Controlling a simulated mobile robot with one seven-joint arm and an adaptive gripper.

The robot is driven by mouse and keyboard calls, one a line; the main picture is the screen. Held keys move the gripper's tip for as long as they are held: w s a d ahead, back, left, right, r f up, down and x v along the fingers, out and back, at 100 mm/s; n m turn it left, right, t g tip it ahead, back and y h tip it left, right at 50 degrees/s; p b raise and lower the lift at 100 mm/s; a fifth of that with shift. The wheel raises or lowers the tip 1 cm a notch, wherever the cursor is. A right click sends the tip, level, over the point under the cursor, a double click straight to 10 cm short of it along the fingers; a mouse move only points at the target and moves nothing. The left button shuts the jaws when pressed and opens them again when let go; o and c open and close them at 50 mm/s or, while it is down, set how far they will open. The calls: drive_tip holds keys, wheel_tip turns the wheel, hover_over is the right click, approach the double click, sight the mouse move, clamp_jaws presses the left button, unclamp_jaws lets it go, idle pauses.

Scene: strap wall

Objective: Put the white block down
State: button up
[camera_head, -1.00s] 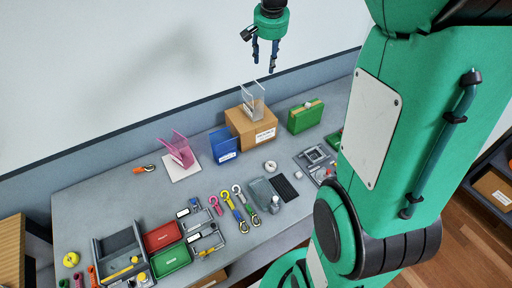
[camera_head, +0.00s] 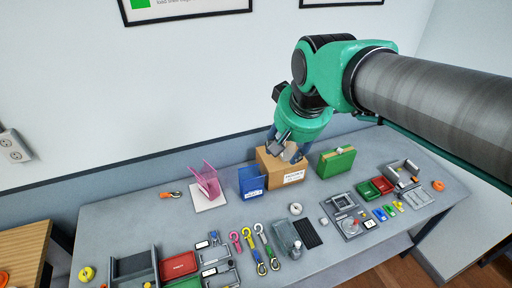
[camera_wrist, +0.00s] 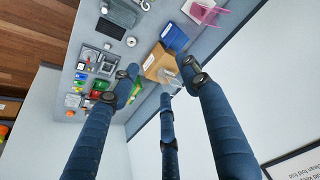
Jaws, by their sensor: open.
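A small white piece (camera_head: 324,221), which may be the white block, sits on the grey table right of a white ring (camera_head: 295,209). It seems to show in the wrist view too (camera_wrist: 131,41); its exact shape is too small to tell. A clear holder (camera_wrist: 171,82) on the box shows between my spread blue fingers in the wrist view. I see nothing gripped.
A blue folder (camera_head: 251,181) and pink holder (camera_head: 206,181) stand left of the box, a green case (camera_head: 336,162) right. Hooks, red and green trays and a grey tray (camera_head: 350,215) crowd the front. Bare table (camera_head: 130,213) shows at the left.

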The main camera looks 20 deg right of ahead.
drive_tip(key=s+a+f+n, duration=0.1)
drive_tip(key=s+a+f, duration=0.1)
drive_tip(key=s, duration=0.3)
drive_tip(key=s+a+f+n, duration=0.1)
drive_tip(key=s+a, duration=0.1)
drive_tip(key=s, duration=0.3)
drive_tip(key=shift+s+a+f+n+t+y, duration=0.25)
drive_tip(key=shift+a+f+n+t+y, duration=0.05)
drive_tip(key=shift+a+f+t, duration=0.1)
wheel_tip(320, 180, down, 15)
drive_tip(key=b, duration=1.5)
drive_tip(key=shift+f, duration=0.2)
